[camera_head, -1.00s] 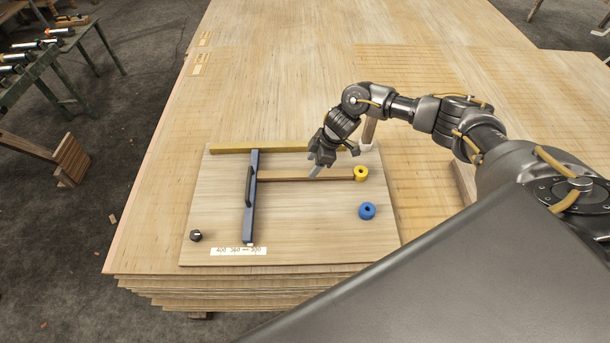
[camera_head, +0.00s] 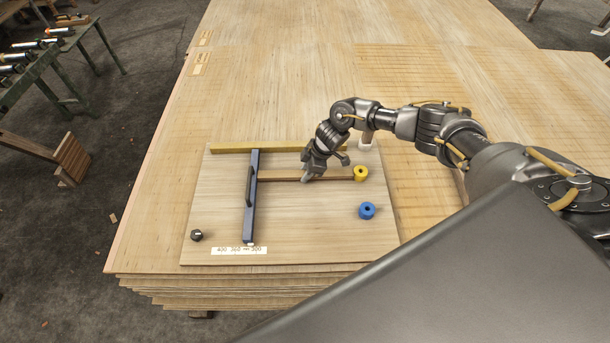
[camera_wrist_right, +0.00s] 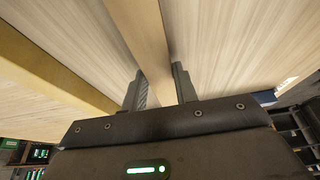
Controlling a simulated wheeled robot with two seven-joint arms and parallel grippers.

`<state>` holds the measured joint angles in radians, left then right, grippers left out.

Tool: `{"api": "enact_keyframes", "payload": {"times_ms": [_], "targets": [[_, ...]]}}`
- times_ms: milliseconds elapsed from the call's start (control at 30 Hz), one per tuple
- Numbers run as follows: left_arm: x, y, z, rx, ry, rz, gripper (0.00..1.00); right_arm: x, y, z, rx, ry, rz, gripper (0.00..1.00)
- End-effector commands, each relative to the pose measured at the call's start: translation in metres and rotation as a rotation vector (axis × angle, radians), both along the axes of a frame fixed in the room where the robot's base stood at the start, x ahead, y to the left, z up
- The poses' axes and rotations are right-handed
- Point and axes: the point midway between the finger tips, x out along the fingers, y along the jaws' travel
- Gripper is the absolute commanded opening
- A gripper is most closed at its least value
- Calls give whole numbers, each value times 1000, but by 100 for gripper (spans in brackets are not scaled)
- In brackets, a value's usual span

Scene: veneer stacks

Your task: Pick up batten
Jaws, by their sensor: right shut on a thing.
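The batten (camera_head: 278,174), a brown wooden strip, lies flat across the pale board (camera_head: 215,215), from the blue straightedge to the yellow knob. My right gripper (camera_head: 308,178) is down on its middle and shut on it, hiding part of it. In the right wrist view the batten (camera_wrist_right: 143,40) runs between the two fingers of this gripper (camera_wrist_right: 160,88), one on each side. I cannot tell any gap under the batten. My left gripper is not in view.
The dark blue straightedge (camera_head: 250,210) with a handle lies left of the gripper. A yellow strip (camera_head: 230,150) lies along the board's back edge. A yellow knob (camera_head: 361,174), a blue knob (camera_head: 367,211) and a black knob (camera_head: 196,235) sit on the board. The front middle is clear.

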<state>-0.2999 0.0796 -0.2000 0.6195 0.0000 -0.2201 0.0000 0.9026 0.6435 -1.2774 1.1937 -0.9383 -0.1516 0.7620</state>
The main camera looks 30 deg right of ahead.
Motion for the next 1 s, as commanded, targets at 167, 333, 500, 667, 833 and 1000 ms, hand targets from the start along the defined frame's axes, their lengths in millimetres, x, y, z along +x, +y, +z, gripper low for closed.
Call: {"api": "enact_keyframes", "payload": {"times_ms": [167,333,500,667,833,1000], "targets": [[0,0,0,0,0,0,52,0,0,1,0,-1,0,3],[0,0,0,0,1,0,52,1,0,3,0,-1,0,3],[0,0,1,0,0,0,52,2,-1,26,2,-6,0,3],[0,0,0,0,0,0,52,1,0,59,1,-6,1,3],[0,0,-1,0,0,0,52,1,0,86,1,-3,0,3],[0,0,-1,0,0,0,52,1,0,99,0,-1,0,3]]}}
